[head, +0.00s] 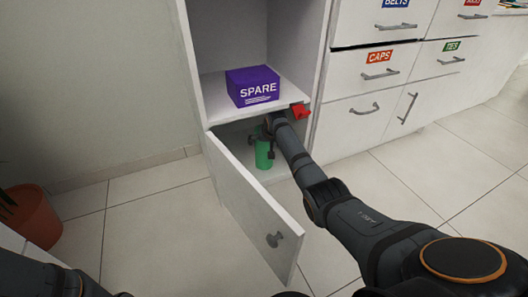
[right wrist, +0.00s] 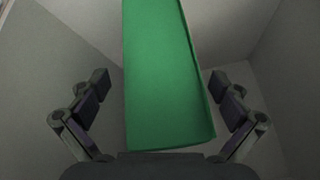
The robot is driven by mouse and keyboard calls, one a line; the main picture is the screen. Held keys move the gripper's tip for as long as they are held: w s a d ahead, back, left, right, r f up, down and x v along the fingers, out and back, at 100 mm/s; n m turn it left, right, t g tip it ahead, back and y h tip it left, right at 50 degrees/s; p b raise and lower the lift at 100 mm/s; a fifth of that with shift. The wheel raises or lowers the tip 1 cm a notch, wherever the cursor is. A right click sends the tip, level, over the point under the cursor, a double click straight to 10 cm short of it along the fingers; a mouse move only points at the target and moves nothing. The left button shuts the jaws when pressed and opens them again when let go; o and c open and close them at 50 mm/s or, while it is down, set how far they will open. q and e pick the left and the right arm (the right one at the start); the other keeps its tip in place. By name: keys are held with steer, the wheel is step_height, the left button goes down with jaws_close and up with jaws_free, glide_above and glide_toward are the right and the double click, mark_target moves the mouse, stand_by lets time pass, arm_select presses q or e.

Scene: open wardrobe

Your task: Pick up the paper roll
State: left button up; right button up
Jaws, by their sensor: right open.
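The paper roll appears to be the green upright cylinder (head: 263,155) inside the low compartment of the wardrobe. In the right wrist view the green roll (right wrist: 165,85) stands large between the fingers. My right gripper (head: 262,136) is inside the compartment at the roll, its fingers open. In the right wrist view my right gripper (right wrist: 160,90) has one finger on each side of the roll, with a gap on both sides. The gripper hides part of the roll in the head view. My left gripper cannot be made out clearly.
The compartment's white door (head: 255,205) hangs open in front, with a knob. A purple SPARE box (head: 253,86) stands on the shelf above, with a red piece (head: 301,111) at the shelf edge. Drawers (head: 382,68) are right; a plant pot (head: 33,215) is left.

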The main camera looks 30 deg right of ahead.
steer(key=shift+c, duration=0.4)
steer(key=c, duration=1.3)
